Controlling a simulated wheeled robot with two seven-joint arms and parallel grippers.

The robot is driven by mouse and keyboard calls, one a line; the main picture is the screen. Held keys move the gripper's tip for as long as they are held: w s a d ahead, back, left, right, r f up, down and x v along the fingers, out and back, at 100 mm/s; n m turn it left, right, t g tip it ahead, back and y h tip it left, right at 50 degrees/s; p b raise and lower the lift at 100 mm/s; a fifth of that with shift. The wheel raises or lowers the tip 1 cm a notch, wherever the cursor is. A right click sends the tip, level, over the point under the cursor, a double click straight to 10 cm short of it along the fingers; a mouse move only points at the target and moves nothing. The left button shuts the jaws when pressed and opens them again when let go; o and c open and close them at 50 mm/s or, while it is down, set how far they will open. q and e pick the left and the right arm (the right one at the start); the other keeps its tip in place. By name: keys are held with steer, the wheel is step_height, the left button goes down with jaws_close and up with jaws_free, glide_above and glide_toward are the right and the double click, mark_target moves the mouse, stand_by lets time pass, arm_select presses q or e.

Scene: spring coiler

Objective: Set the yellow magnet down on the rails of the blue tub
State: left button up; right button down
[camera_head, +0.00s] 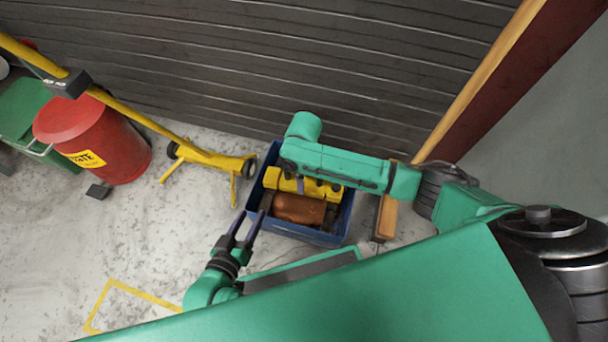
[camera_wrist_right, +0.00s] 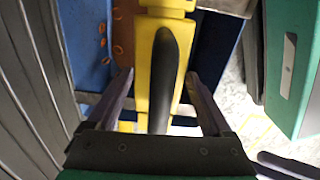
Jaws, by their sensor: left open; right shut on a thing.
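The yellow magnet (camera_head: 285,182) is a bar with a black handle (camera_wrist_right: 164,75). It lies across the upper part of the open blue tub (camera_head: 318,237) in the head view. My right gripper (camera_wrist_right: 160,80) is shut on the magnet, one finger on each side of it in the right wrist view. My right arm reaches over the tub and partly hides the magnet in the head view. I cannot tell whether the magnet touches the tub's rails. My left gripper (camera_head: 248,225) is open and empty, just left of the tub's near left side.
A copper-brown object (camera_head: 299,209) is in the tub below the magnet. A yellow wheeled stand (camera_head: 222,160) is left of the tub, with a red bin (camera_head: 95,140) further left. A wooden block (camera_head: 387,215) is at right. The slatted wall is behind.

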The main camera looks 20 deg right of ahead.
arm_select(q)
steer(key=shift+f, duration=0.15)
arm_select(e)
steer(key=shift+f, duration=0.25)
stand_by(0.4)
jaws_free()
step_height(320, 180, up, 10)
steer(key=p, duration=0.5)
steer(key=shift+r, duration=0.1)
step_height(320, 180, up, 4)
steer(key=shift+r+p, duration=0.25)
steer(key=shift+p, duration=0.75)
arm_select(q)
steer(key=a+r+m+g+y, duration=0.1)
steer(key=a+r+g+y, duration=0.1)
steer(key=a+r+g, duration=0.2)
step_height(320, 180, up, 3)
steer(key=shift+a+f, duration=0.1)
steer(key=shift+a, duration=0.35)
steer(key=shift+s, duration=0.1)
